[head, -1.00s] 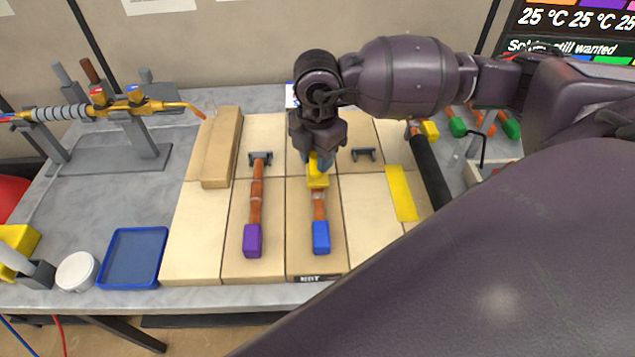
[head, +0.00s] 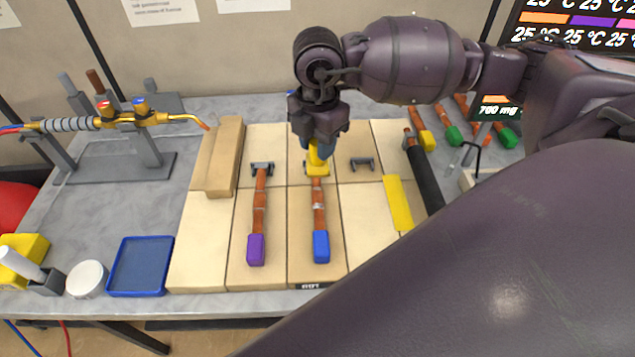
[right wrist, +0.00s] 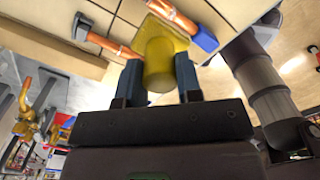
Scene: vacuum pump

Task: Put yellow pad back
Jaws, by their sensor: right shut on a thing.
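My right gripper (head: 318,145) is shut on a yellow piece (head: 317,167), seen near the upper end of the blue-ended copper pipe (head: 319,205). In the right wrist view, the blue fingers (right wrist: 160,85) clasp its round yellow stem (right wrist: 160,62), with a flat square yellow plate at the far end. The plate hides part of the pipe; I cannot tell whether it touches it. A flat yellow strip (head: 397,203) lies on the board's right side. My left gripper is not in view.
The purple-ended pipe (head: 257,220) lies to the left, below a dark bracket (head: 262,168). Another bracket (head: 362,163) is right of the gripper. A wooden block (head: 225,155), a torch on a stand (head: 110,122) and a blue tray (head: 140,265) are further left.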

